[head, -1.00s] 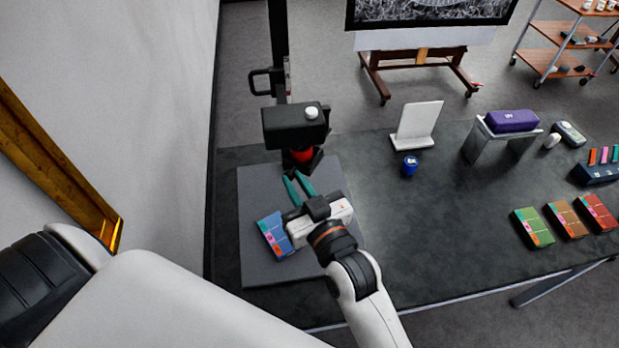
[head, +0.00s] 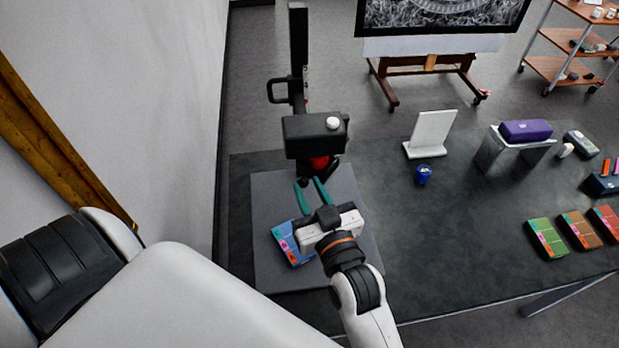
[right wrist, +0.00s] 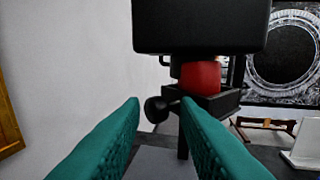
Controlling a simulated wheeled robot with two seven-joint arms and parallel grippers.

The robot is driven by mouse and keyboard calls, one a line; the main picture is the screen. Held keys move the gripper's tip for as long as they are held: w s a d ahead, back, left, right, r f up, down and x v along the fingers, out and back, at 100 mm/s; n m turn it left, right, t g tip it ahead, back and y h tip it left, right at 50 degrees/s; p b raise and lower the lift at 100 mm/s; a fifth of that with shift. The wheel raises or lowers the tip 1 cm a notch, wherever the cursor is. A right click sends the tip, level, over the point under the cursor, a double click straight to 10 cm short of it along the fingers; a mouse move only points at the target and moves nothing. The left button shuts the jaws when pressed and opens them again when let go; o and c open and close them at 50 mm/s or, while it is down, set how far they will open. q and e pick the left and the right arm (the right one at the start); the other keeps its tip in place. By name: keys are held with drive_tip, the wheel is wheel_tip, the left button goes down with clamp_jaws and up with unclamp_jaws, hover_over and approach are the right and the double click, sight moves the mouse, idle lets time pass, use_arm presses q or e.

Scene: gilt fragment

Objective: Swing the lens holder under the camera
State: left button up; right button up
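The camera (head: 315,135) is a black box on a tall black column. Under it is a red cylinder (right wrist: 200,77). Just below the red part, a black bracket (right wrist: 219,101) with a round dark knob (right wrist: 156,110) at its left, apparently the lens holder, shows in the right wrist view. My right gripper (head: 309,184) has teal fingers, open and empty, pointing toward the holder. In the right wrist view the knob appears between the fingertips (right wrist: 161,102); I cannot tell whether they touch it. My left arm shows at the left, but its gripper is out of view.
A grey base board (head: 268,215) lies under the column, with a blue colour card (head: 287,247) on it below my right gripper. A blue jar (head: 423,175), a white stand (head: 431,134) and a purple case (head: 526,130) stand to the right.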

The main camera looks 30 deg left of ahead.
drive_tip(key=shift+o, duration=0.9)
drive_tip(key=shift+s+d, duration=0.1)
drive_tip(key=shift+d, duration=0.05)
drive_tip(key=b+v, duration=0.4)
drive_tip(key=v, duration=0.7)
drive_tip(key=shift+s+d, duration=0.25)
drive_tip(key=shift+s, duration=0.05)
